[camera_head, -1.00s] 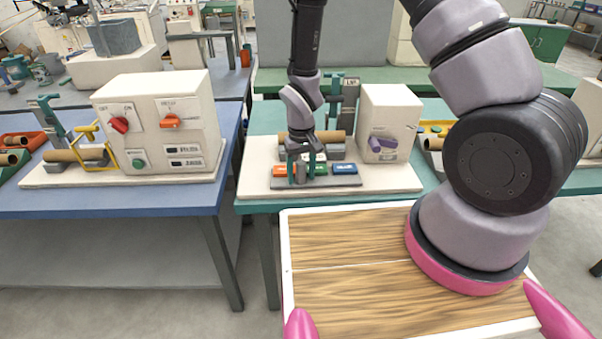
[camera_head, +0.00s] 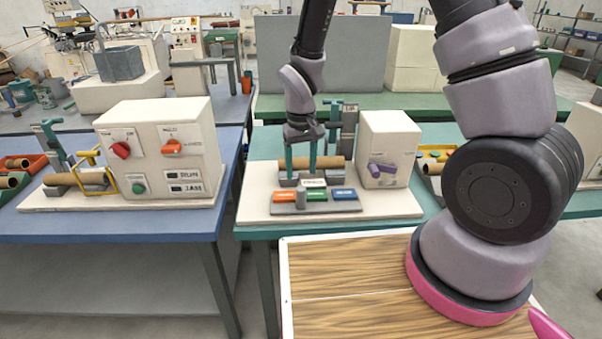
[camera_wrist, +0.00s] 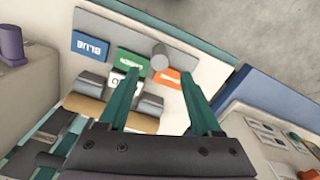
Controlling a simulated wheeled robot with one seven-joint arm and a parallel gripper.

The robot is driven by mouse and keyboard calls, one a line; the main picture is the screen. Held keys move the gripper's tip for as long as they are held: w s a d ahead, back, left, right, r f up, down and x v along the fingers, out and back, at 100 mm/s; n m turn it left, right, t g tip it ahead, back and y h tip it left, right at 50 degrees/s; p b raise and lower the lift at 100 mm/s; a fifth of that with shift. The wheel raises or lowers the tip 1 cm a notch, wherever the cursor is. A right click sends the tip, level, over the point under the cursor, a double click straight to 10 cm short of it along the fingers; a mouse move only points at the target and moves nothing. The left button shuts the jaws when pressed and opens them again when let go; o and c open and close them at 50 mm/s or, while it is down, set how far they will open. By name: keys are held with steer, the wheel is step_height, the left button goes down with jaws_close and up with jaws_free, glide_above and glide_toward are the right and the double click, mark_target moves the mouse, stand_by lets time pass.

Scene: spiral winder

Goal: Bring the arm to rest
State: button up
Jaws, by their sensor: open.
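My gripper (camera_head: 301,160) hangs over the winder station on the teal table, its two teal fingers pointing down and apart with nothing between them. In the wrist view the open fingers (camera_wrist: 164,85) frame the grey post and part of the label strip. A brown tube (camera_head: 328,162) lies in grey cradles behind the fingers. I cannot tell whether the fingers touch anything.
A white box with a purple knob (camera_head: 380,168) stands just right of my gripper. A wooden-topped surface (camera_head: 345,290) lies in front. Free space is above the panel.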

steer(key=d+r+m+t+y, duration=0.15)
steer(key=d+r, duration=0.35)
steer(key=r, duration=0.5)
steer(key=d+r+m+t, duration=0.15)
steer(key=d+r, duration=0.25)
steer(key=r, duration=0.6)
steer(key=s+d+r+m+t, duration=0.4)
steer(key=s+d+r, duration=0.5)
steer(key=s+r, duration=0.3)
step_height(320, 180, up, 3)
steer(key=shift+d+f, duration=0.1)
steer(key=shift+d, duration=0.1)
steer(key=shift+y, duration=0.25)
